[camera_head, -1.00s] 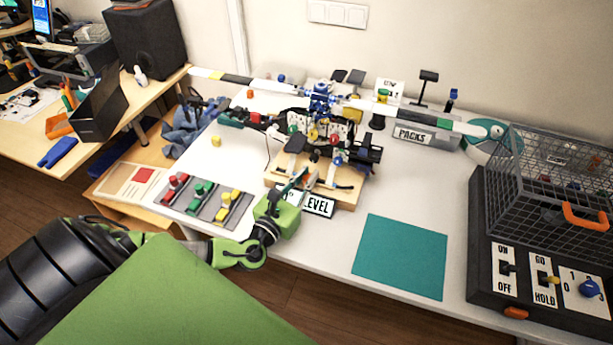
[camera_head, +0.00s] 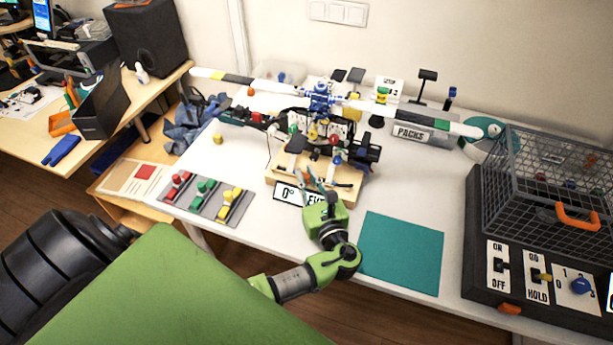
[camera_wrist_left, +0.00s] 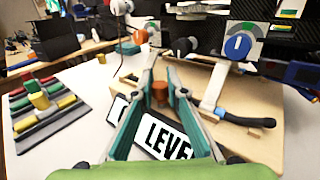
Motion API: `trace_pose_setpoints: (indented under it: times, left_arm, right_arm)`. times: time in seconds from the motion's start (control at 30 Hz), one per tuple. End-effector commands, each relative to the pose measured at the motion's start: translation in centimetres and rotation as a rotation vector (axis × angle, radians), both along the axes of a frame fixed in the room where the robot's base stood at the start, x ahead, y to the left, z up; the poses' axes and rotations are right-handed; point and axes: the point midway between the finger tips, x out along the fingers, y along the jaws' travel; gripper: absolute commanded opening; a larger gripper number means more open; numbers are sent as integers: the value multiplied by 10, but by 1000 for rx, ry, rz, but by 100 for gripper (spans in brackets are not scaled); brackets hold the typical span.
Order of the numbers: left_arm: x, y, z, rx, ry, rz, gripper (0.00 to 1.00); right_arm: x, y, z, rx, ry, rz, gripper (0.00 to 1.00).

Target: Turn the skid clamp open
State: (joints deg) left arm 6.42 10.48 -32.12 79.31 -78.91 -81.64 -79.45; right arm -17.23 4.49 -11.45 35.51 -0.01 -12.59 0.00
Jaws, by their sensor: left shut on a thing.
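A small orange-brown knob (camera_wrist_left: 159,91) stands on the front of the wooden base (camera_wrist_left: 262,145) in the left wrist view; I take it to be the skid clamp. My left gripper (camera_head: 309,178) reaches the front of this base in the head view. Its two fingers (camera_wrist_left: 159,80) close around the knob from both sides in the wrist view. The LEVEL sign (camera_wrist_left: 165,135) shows below and between the fingers. The model helicopter (camera_head: 319,98) stands on the base behind the gripper. My right gripper is not in view.
A blue dial (camera_wrist_left: 238,46) and a lever with a dark handle (camera_wrist_left: 245,118) stand right of the fingers. A grey board with coloured blocks (camera_head: 205,200) lies left, a teal mat (camera_head: 402,252) right. A wire cage (camera_head: 550,190) stands far right.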

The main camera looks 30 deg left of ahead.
Motion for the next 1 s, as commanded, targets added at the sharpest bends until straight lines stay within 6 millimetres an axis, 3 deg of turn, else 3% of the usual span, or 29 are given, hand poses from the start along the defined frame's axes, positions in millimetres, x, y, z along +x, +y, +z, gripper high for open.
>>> trace_pose_setpoints:
  times: [0.5,1.0]
  left_arm:
    - [1,0,0,2,-4,366,0]
    - [1,1,2,4,-5,449,0]
  right_arm:
    - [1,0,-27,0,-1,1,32]
    - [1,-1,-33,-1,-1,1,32]
